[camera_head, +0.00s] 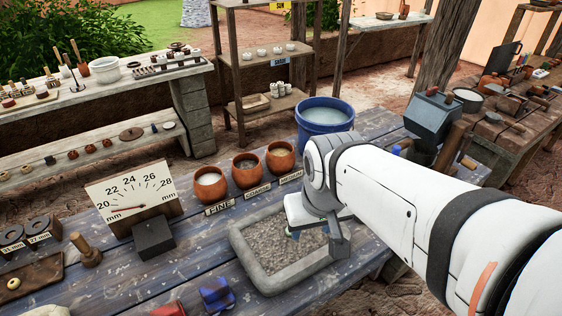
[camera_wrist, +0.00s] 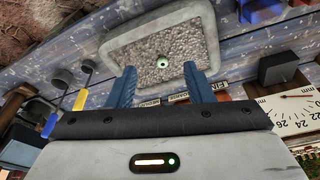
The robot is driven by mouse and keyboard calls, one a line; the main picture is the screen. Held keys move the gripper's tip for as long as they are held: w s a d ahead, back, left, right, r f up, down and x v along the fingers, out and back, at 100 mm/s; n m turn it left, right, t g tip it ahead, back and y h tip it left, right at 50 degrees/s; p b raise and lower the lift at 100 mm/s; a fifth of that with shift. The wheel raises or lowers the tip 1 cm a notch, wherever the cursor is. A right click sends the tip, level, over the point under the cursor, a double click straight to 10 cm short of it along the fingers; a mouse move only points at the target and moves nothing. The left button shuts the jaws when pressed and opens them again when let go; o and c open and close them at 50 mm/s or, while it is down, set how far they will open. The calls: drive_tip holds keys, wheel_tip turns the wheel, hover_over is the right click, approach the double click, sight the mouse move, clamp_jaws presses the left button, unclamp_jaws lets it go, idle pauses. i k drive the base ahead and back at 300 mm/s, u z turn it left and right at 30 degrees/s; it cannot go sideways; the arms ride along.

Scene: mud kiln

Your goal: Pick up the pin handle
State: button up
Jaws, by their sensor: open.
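My gripper (camera_head: 316,228) hangs over the grey stone tray (camera_head: 281,285), its fingers pointing down. In the wrist view the two blue fingers of my gripper (camera_wrist: 159,67) stand wide apart with nothing held between them. A small round pale-green knob with a dark centre, seemingly the pin handle (camera_wrist: 163,61), shows against the gravel in the tray, seen end-on and lined up with the gap between the fingertips. Its length and the height of the fingers above it cannot be told. In the head view my gripper mostly hides it.
Three clay pots with labels (camera_head: 247,171) stand behind the tray, with a blue bucket (camera_head: 325,117) beyond. A dial gauge (camera_head: 131,198) and dark block (camera_head: 153,238) are to the left. Blue (camera_head: 218,296) and red pieces lie at the table's front.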

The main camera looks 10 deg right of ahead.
sight(76, 238)
drive_tip(key=u, duration=1.55)
